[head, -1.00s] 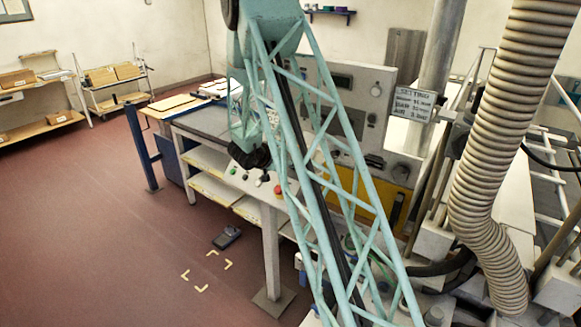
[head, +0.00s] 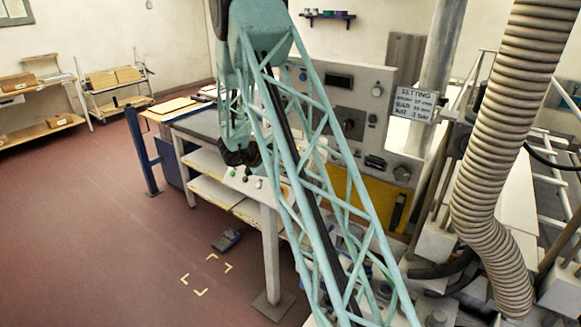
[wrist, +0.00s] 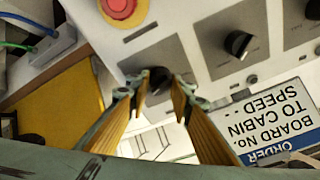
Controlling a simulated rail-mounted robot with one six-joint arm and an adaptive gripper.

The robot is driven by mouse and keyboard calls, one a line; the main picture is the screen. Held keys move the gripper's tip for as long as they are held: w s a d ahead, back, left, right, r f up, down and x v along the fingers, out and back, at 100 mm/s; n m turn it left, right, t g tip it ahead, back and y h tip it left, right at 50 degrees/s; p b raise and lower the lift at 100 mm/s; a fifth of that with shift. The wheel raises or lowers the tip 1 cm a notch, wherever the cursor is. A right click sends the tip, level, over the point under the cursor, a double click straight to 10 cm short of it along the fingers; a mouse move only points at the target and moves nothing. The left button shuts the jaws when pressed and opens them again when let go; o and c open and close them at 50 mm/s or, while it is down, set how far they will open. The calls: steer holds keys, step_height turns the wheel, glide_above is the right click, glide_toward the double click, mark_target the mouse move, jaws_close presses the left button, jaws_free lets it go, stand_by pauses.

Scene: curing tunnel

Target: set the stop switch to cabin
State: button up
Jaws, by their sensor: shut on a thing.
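In the wrist view, a dark knob (wrist: 159,76) stands on a grey plate on the pale control panel. The two yellow fingers of my gripper (wrist: 160,92) are closed around it, one on each side. The fingers hide much of the knob and plate, so I cannot read its position or any label. I take it to be the stop switch. In the head view, my gripper (head: 238,156) is a dark shape over the front of the bench, and the held knob cannot be made out.
A red mushroom button (wrist: 121,6) sits just beyond the held knob. Another black selector knob (wrist: 238,44) is to its right. A setting sign (head: 415,104) and a ribbed hose (head: 490,170) stand right of my arm.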

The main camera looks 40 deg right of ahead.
stand_by(0.4)
steer(key=o, duration=0.8)
steer(key=shift+o, duration=0.2)
steer(key=v, duration=1.2)
steer(key=shift+w, duration=0.1)
